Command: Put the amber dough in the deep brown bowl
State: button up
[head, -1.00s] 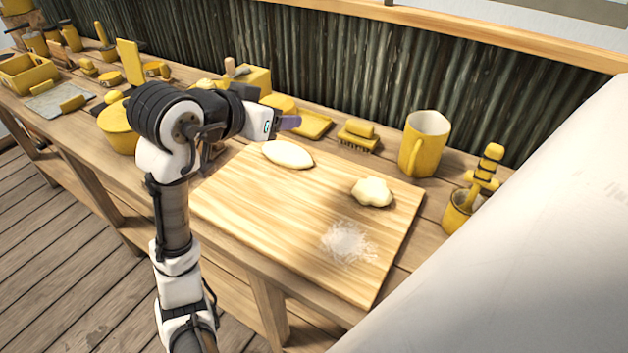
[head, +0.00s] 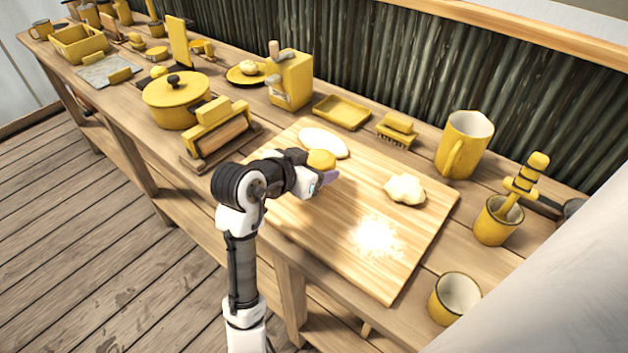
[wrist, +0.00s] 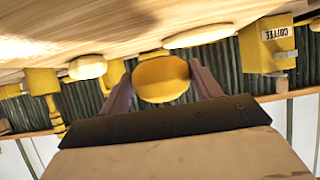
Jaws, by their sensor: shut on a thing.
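The amber dough (head: 321,158) is a rounded yellow lump held at the end of my arm, over the left part of the cutting board. My gripper (head: 328,173) is shut on it. In the wrist view the dough (wrist: 161,78) sits between the two purple fingers of my gripper (wrist: 163,84). I cannot make out a deep brown bowl in either view.
A wooden board (head: 350,228) bears two pale dough lumps (head: 323,142) (head: 405,188) and a flour patch. A large mug (head: 464,146), a tool cup (head: 497,222) and a small cup (head: 456,298) stand right. A pot (head: 176,101) and a grinder (head: 291,80) stand left.

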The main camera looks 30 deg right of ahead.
jog(key=shift+f, duration=2.3)
jog(key=shift+f, duration=0.2)
jog(key=o, duration=1.1)
jog(key=shift+r, duration=0.3)
jog(key=b+v, duration=0.2)
jog(key=v, duration=1)
jog(key=shift+f, duration=0.15)
